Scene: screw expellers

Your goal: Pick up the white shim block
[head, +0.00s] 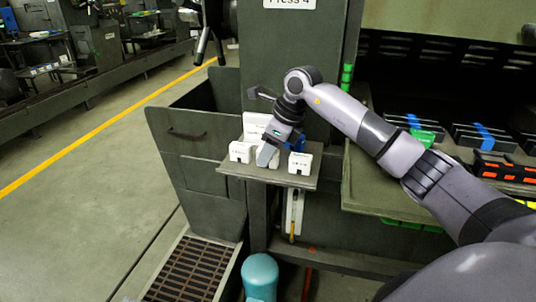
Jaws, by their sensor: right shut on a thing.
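Several white blocks stand on a small grey shelf (232,167) on the front of the press. One white block (241,152) is at the left, another white block (300,163) at the right, and a taller white piece (256,124) stands behind. My right gripper (279,152) reaches down among them from the right, low over the shelf. It is shut on a white shim block, which the fingers and wrist mostly hide. I cannot tell whether the block still touches the shelf.
A dark open bin (195,135) stands left of the shelf. On the right, a workbench (375,185) holds dark trays with blue parts (484,137) and an orange-and-black case (505,171). A teal rounded object (260,275) is below. The floor at left is clear.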

